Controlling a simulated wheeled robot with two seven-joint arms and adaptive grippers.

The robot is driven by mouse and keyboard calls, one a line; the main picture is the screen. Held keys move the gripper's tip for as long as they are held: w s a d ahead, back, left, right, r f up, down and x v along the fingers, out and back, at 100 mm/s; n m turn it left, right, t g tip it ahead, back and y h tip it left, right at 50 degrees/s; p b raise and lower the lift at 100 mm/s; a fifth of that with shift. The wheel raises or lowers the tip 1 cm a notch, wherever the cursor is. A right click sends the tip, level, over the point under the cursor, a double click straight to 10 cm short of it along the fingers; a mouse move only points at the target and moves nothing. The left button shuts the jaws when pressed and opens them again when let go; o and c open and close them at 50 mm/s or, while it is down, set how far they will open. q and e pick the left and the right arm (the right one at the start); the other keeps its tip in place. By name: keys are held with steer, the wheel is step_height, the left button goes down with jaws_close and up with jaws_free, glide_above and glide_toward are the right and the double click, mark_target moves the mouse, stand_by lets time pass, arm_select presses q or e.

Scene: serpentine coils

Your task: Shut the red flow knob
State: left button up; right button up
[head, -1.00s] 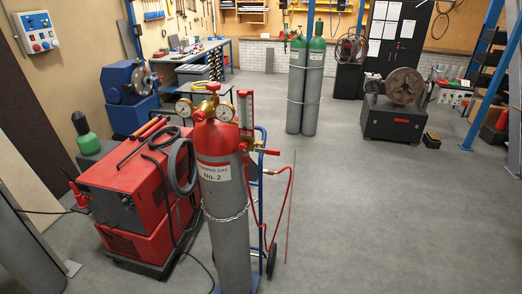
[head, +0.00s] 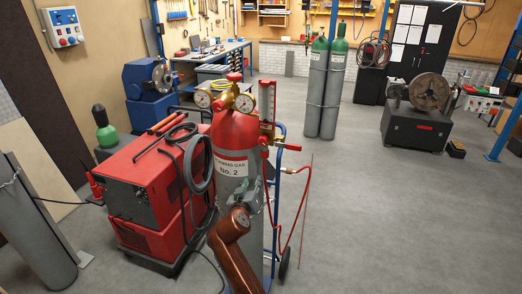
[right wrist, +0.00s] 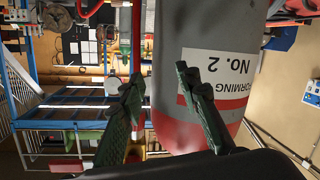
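The red-topped grey forming-gas cylinder (head: 233,130) stands upright, labelled No. 2. A flowmeter (head: 267,97) with a clear tube rises at its right. Below the tube are brass fittings and a red knob-like part (head: 287,148) sticking out right; I take this as the flow knob, but it is small. My right gripper (head: 258,185) is in front of the cylinder, below the flowmeter and apart from the knob. In the right wrist view, its two dark fingers (right wrist: 158,75) are spread and empty, with the cylinder (right wrist: 205,45) behind them. My left gripper is out of view.
A red welder (head: 145,185) with coiled cable stands left of the cylinder. A red hose (head: 298,215) hangs at the cart's right side. Two green-topped cylinders (head: 325,90) stand at the back. The floor on the right (head: 400,220) is clear.

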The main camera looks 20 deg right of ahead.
mark_target(262, 142)
steer(key=s+r+m+h, duration=0.2)
steer(key=s+r, duration=0.1)
steer(key=r, duration=0.5)
steer(key=s+r+m+h, duration=0.1)
steer(key=s+r+m, duration=0.15)
steer(key=r, duration=0.55)
steer(key=shift+n+t, duration=0.35)
steer(key=shift+t, duration=0.05)
steer(key=x, duration=0.7)
steer(key=shift+w+d+r, duration=0.2)
steer(key=shift+w+d, duration=0.05)
steer(key=shift+c, duration=0.2)
jaws_close()
